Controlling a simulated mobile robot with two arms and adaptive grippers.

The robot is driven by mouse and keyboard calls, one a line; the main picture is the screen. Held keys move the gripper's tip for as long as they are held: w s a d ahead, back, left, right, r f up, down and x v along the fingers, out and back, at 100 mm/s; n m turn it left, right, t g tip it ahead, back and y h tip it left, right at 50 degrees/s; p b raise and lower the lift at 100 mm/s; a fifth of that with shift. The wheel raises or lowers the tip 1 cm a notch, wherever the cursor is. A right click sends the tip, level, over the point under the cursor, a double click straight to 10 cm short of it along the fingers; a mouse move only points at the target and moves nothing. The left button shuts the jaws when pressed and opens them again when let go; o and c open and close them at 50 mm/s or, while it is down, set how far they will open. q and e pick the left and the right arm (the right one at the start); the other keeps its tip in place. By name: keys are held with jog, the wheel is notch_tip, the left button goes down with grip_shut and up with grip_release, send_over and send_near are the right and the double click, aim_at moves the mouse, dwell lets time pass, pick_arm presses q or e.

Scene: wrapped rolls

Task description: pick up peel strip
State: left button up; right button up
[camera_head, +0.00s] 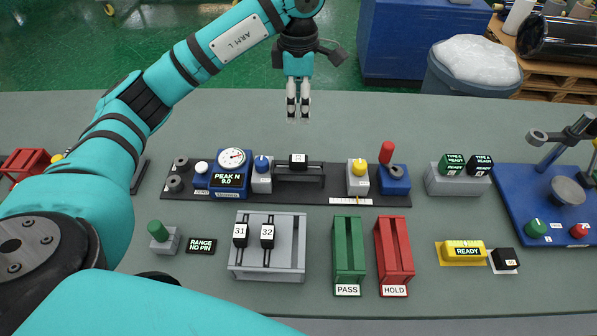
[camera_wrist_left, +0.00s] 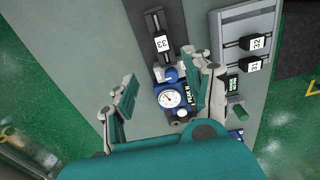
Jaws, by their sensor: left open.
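Two black peel strips with white labels lie on the grey rack (camera_head: 290,264): strip 31 (camera_head: 240,243) and strip 32 (camera_head: 267,243). They also show at the upper right of the left wrist view, strip 32 (camera_wrist_left: 254,43) and strip 31 (camera_wrist_left: 252,66). A third strip, labelled 33 in the left wrist view (camera_wrist_left: 159,42), sits on the dark test fixture (camera_head: 300,168). My left gripper (camera_head: 298,118) is open and empty above the bench, beyond the fixture in the head view. Its fingers also show in the left wrist view (camera_wrist_left: 160,75), around the gauge. My right gripper is not in view.
The blue PEAK N gauge (camera_head: 229,175) and several knobs line the fixture. The green PASS tray (camera_head: 348,250) and red HOLD tray (camera_head: 394,250) stand right of the rack. A blue stand (camera_head: 565,200) is far right. The far bench strip is clear.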

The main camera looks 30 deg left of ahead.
pick_arm(q)
jog(key=p, duration=0.4)
send_over(299, 158)
notch_tip(299, 158, down, 11)
jog(key=shift+w+a+r, duration=0.1)
jog(key=shift+f, duration=0.5)
notch_tip(299, 158, down, 4)
jog(key=p, duration=0.2)
jog(key=shift+f+p, duration=0.15)
jog(key=shift+p, duration=0.15)
jog(key=shift+f, duration=0.35)
jog(key=shift+c, duration=0.4)
grip_shut()
